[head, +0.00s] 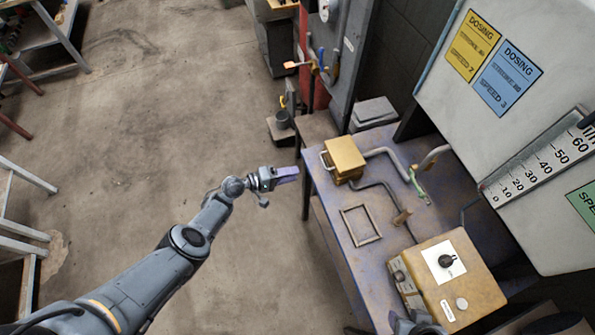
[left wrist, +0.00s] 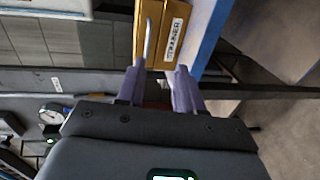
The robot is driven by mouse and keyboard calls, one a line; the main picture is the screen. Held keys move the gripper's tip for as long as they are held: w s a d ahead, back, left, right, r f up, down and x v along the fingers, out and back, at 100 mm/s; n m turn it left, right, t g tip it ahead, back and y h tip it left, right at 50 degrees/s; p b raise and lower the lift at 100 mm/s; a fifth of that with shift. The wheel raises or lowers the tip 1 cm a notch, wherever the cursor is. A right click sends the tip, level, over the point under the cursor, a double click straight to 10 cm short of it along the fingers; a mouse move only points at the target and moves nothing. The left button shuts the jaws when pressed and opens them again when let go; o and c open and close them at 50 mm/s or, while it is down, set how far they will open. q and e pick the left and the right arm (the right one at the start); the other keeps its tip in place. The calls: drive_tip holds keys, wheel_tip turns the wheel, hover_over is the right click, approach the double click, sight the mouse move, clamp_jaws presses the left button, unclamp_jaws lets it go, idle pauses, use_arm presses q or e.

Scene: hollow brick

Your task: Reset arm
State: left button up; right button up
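My left arm (head: 190,245) reaches in from the lower left of the head view, over bare floor. Its gripper (head: 288,174) is just left of the blue-purple table's edge. In the left wrist view the two purple fingers of this gripper (left wrist: 158,75) stand apart with a gap between them, and I see nothing held. A yellow box (head: 345,155) with a grey handle sits on the table's far left corner, apart from the gripper. In the left wrist view this box (left wrist: 150,50) carries a STRAINER label and shows beyond the fingertips. I cannot make out my right gripper.
The table (head: 335,205) carries an empty metal frame (head: 361,225), bent grey pipes and a yellow box with a black knob (head: 447,262). A white dosing panel (head: 500,100) stands at the right. Metal racks (head: 25,215) stand at the left; the floor between is clear.

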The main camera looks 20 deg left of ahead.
use_arm(q)
drive_tip(key=shift+s, duration=0.1)
idle(0.4)
drive_tip(key=s+f+g, duration=0.2)
drive_tip(key=s+f, duration=0.8)
drive_tip(key=s, duration=0.1)
drive_tip(key=s+a+f+m+g+y, duration=0.25)
drive_tip(key=s+a+f, duration=0.2)
drive_tip(key=s, duration=0.35)
drive_tip(key=s+a+f+m+g+y, duration=0.1)
drive_tip(key=s+a+f+g+y, duration=0.15)
drive_tip(key=s+a, duration=0.45)
drive_tip(key=s+a+f+m+g+y, duration=0.1)
drive_tip(key=s+a+f+g+y, duration=0.2)
drive_tip(key=s, duration=0.5)
drive_tip(key=w+d+r+m+t+y, duration=0.15)
drive_tip(key=d+r, duration=0.35)
drive_tip(key=r, duration=0.5)
drive_tip(key=w+d+r+m+t+y, duration=0.15)
drive_tip(key=d+r, duration=0.25)
drive_tip(key=r, duration=0.7)
drive_tip(key=w+d+r+m+t+y, duration=0.15)
drive_tip(key=d+r, duration=0.35)
drive_tip(key=r, duration=0.5)
wheel_tip(320, 180, up, 21)
drive_tip(key=s+a+m+g+p, duration=0.1)
drive_tip(key=p, duration=1.9)
drive_tip(key=shift+s+h, duration=0.15)
drive_tip(key=shift+h, duration=0.2)
